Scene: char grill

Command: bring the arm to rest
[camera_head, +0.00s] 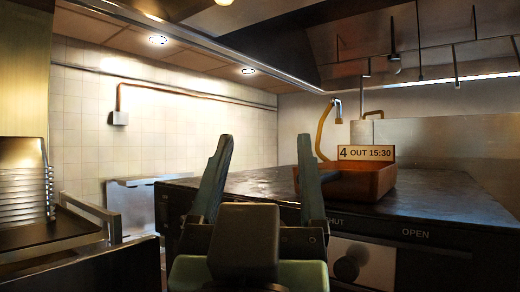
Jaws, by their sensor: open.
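My gripper (263,182) is in the lower middle of the head view. Its two grey-green fingers stand upright and wide apart, with nothing between them. It is in front of the near edge of a dark flat-topped grill counter (255,183) and hides part of that counter's front. I cannot tell how far it is from the counter.
A brown box (372,182) with a sign (366,153) reading "4 OUT 15:30" sits on the counter. The front panel has a dark knob (346,268) and the word OPEN. A rack of stacked trays (22,185) stands at left.

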